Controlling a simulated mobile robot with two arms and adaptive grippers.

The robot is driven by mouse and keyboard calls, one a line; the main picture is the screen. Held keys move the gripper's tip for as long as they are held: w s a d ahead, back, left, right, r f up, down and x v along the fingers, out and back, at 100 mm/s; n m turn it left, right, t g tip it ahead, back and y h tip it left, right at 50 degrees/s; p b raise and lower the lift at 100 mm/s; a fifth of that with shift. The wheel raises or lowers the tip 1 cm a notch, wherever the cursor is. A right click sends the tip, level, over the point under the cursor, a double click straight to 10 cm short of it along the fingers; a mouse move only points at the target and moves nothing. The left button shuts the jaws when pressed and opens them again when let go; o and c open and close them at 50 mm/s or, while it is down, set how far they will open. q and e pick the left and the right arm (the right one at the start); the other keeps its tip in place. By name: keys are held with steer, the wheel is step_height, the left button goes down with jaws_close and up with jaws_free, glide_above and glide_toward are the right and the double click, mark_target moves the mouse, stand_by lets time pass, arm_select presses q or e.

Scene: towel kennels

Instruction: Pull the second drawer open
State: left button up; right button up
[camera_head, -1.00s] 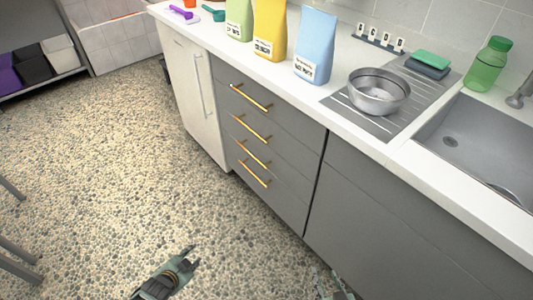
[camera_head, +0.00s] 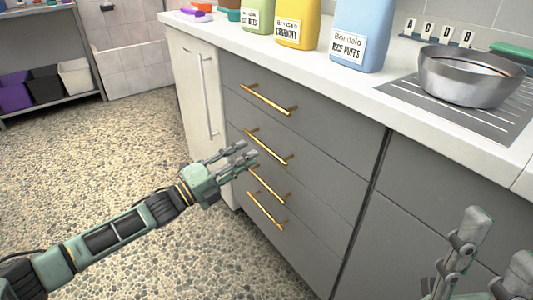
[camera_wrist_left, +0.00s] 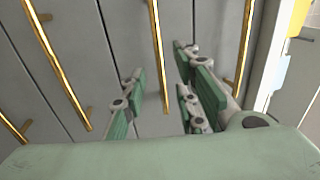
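The grey drawer unit (camera_head: 310,137) has a column of closed drawers with gold bar handles. The second drawer's handle (camera_head: 268,146) is second from the top. My left gripper (camera_head: 246,152) is open just in front of the drawers, near the left end of that handle. In the left wrist view, the second handle (camera_wrist_left: 157,45) runs between the spread fingers (camera_wrist_left: 160,75); they do not close on it, and I cannot tell whether they touch it. My right gripper (camera_head: 495,248) is at the lower right, fingers apart and empty.
The top handle (camera_head: 265,99), third handle (camera_head: 268,185) and bottom handle (camera_head: 266,210) lie close by. The white counter (camera_head: 345,95) above carries bags and a metal bowl (camera_head: 470,78). The pebbled floor (camera_head: 100,170) at left is clear.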

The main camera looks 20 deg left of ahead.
mark_target(264, 145)
arm_select(q)
steer(key=b+x, duration=0.1)
steer(key=x, duration=0.5)
steer(key=shift+w+d, duration=0.15)
steer(key=shift+w, duration=0.1)
steer(key=shift+c, duration=0.4)
jaws_close()
